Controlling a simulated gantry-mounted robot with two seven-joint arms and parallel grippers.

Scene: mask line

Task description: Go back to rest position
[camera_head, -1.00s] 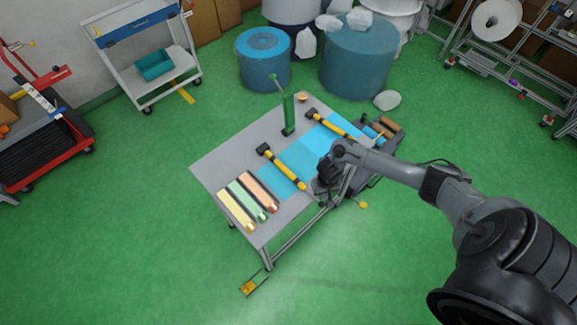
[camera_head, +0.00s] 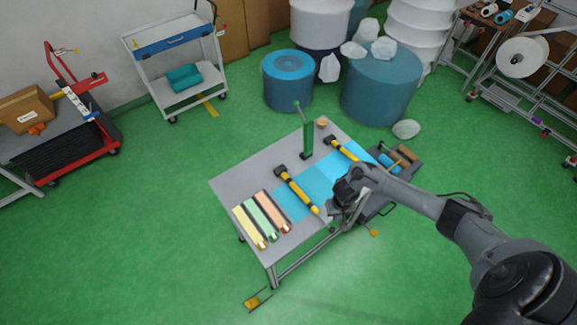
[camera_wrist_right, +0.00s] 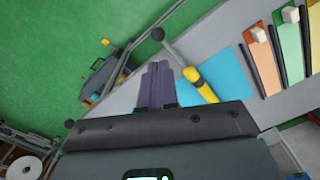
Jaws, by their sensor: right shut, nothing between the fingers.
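My right gripper (camera_head: 335,211) is over the right front edge of the grey work table (camera_head: 232,182). In the right wrist view its dark fingers (camera_wrist_right: 158,84) are together with nothing between them. They point toward the table's edge, beside a yellow and black tool (camera_wrist_right: 201,86). I cannot tell how far above the table they are. The same tool lies on a blue mat (camera_head: 318,181) in the head view (camera_head: 298,190). My left arm and gripper are not in view.
Yellow, green and orange strips (camera_head: 262,217) lie at the table's left end. A green post (camera_head: 308,138) stands at its back. A side tray (camera_head: 405,160) with tools adjoins its right end. Large blue rolls (camera_head: 380,90) stand behind.

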